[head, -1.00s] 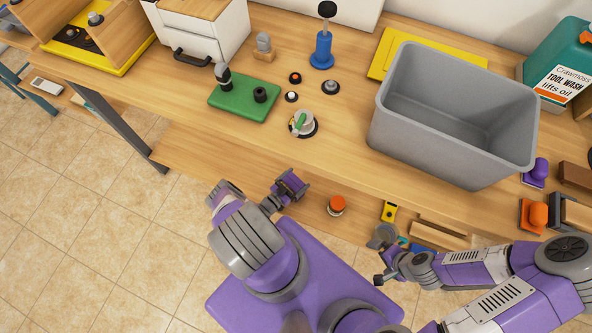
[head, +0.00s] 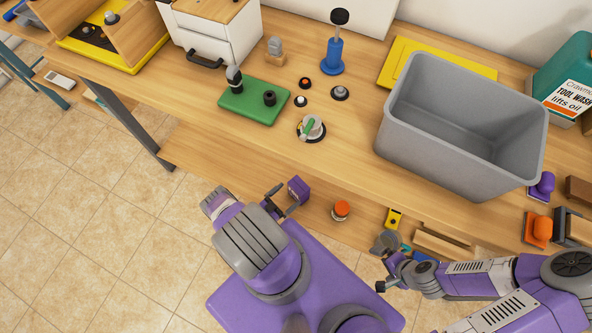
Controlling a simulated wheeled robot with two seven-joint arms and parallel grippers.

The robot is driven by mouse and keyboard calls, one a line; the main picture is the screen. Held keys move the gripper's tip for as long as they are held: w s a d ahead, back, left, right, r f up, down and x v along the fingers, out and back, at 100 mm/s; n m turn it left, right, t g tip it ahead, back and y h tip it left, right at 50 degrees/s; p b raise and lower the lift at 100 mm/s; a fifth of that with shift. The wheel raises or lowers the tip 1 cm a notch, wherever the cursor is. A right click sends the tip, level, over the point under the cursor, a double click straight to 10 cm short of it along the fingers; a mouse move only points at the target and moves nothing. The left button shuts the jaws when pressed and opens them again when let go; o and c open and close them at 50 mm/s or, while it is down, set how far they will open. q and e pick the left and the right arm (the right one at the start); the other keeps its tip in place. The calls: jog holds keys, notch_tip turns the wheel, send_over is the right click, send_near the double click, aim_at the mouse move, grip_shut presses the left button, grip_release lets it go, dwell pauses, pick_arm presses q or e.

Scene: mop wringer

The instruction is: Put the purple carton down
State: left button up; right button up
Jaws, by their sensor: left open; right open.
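The purple carton (head: 299,189) is a small purple block over the low wooden shelf under the bench, near the shelf's front edge. It appears to stand on that shelf, though its underside is hidden. My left gripper (head: 277,201) is open just to the left of the carton, its dark fingers apart. Whether a fingertip still touches the carton is hard to tell. My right gripper (head: 386,277) is open and empty at the lower right, in front of the bench.
An orange-topped knob (head: 341,209) and a yellow block (head: 394,218) are right of the carton. The low shelf (head: 215,165) is bare to its left. On the bench above are a grey bin (head: 455,150), a green block (head: 254,102) and a blue stand (head: 332,58).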

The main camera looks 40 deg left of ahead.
pick_arm(q)
jog(key=shift+s+a, duration=0.15)
jog(key=shift+s, duration=1.6)
